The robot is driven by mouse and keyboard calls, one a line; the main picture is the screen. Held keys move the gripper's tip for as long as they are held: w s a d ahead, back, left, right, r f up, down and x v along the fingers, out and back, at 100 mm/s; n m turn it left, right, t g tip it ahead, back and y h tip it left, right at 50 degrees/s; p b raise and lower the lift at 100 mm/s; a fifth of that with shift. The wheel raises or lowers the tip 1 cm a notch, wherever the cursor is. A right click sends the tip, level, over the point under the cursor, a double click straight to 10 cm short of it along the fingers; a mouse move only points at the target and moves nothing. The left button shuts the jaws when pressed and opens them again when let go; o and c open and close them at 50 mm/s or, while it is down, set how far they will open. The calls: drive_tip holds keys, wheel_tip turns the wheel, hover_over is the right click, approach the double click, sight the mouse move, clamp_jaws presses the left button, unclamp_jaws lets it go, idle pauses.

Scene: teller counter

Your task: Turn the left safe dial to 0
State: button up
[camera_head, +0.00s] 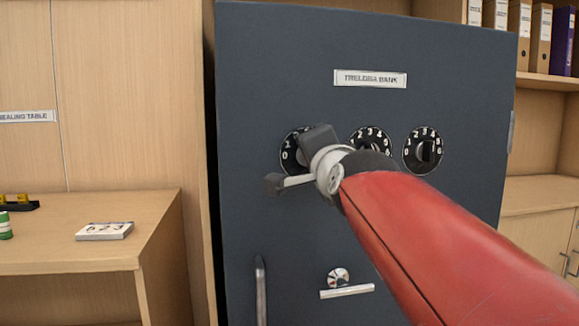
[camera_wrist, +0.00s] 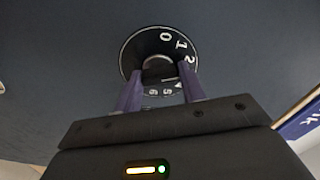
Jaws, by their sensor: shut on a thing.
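The left safe dial (camera_head: 288,158) is black with white numbers, on the dark blue-grey safe door (camera_head: 270,60). In the head view my gripper (camera_head: 318,140) hides most of it; 0 and 1 show at its left edge. In the wrist view the dial (camera_wrist: 163,37) shows 0, 1 and 2 along its upper right and 5 and 6 at the bottom. The two purple fingers of my gripper (camera_wrist: 161,76) are shut on its knob. A small white mark shows at the lower right of the knob; I cannot tell the exact setting.
The middle dial (camera_head: 371,133) is partly behind my arm; the right dial (camera_head: 423,150) is clear. Below are a vertical handle (camera_head: 261,290) and a horizontal bar (camera_head: 347,291).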

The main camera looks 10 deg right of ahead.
drive_tip(key=n+b, duration=0.2)
drive_tip(key=n, duration=0.4)
drive_tip(key=n+b, duration=0.3)
drive_tip(key=n, duration=0.3)
drive_tip(key=shift+f+n+b, duration=0.2)
drive_tip(key=shift+n+b, duration=0.1)
drive_tip(key=shift+n, duration=0.1)
idle(0.3)
drive_tip(key=o, duration=1)
drive_tip(key=shift+r, duration=0.1)
drive_tip(key=s, duration=0.7)
drive_tip(key=shift+s+a, duration=0.1)
drive_tip(key=shift+s, duration=0.3)
